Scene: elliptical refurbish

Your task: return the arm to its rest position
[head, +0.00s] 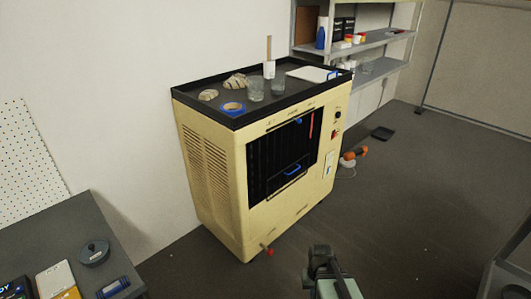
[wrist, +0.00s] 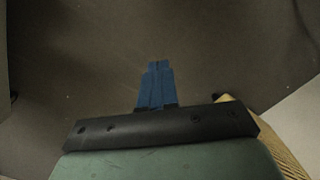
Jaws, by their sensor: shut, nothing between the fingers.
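My gripper (wrist: 156,68) shows in the wrist view with its two blue fingers together and nothing between them. Beyond the fingers is bare dark floor. In the head view, a dark and green part of my arm (head: 325,265) shows at the bottom, over the floor in front of the cream cabinet (head: 228,190). The blue fingers cannot be made out there. The arm part appears apart from the cabinet.
Tape (head: 233,107), glasses and other items stand on the cabinet top. A red-tipped part (head: 269,252) sticks out low on the cabinet. An orange tool (head: 352,154) lies beyond its right side. A grey table (head: 75,230) is at left. Floor at right is mostly clear.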

